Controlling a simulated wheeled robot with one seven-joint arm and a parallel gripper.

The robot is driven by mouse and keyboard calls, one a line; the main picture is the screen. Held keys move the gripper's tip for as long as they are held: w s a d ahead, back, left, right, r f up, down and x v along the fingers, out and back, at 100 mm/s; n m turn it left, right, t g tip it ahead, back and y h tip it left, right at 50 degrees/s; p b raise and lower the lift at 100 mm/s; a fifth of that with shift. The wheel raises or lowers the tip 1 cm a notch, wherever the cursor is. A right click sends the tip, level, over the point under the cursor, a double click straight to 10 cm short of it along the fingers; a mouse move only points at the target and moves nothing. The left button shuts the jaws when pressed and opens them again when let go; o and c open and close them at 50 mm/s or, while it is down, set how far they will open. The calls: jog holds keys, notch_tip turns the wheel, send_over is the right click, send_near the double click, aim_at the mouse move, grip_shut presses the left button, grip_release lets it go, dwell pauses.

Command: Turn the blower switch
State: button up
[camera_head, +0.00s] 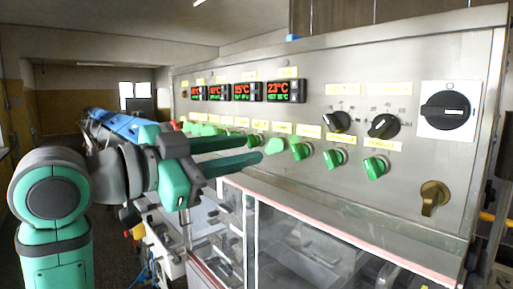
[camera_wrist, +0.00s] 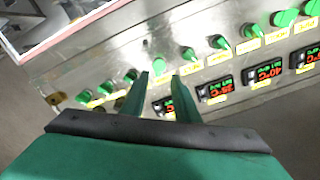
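A row of green rotary switches runs along the steel control panel under yellow labels; the label text is too small to read, so I cannot tell which is the blower switch. My gripper (camera_head: 261,148) is open, its two green fingers pointing at the panel with a gap between them. A green switch (camera_head: 274,146) shows just past the fingertips. In the wrist view, the fingers (camera_wrist: 160,76) also stand apart, with a green switch (camera_wrist: 158,59) just ahead of the gap. Contact cannot be told. Other green switches (camera_head: 300,151) (camera_head: 333,158) (camera_head: 375,167) sit to the right.
The panel (camera_head: 460,60) also carries red-and-green temperature displays (camera_head: 279,91), two black dials (camera_head: 336,122) (camera_head: 383,126), a large black rotary switch (camera_head: 445,110) and a brass-coloured handle (camera_head: 433,197). A clear-walled, red-edged enclosure (camera_head: 320,245) stands below the panel.

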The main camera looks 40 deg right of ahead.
jog(key=shift+s+a, duration=0.2)
jog(key=shift+a, duration=1.1)
jog(key=shift+s+a, duration=0.2)
jog(key=shift+a, duration=1.1)
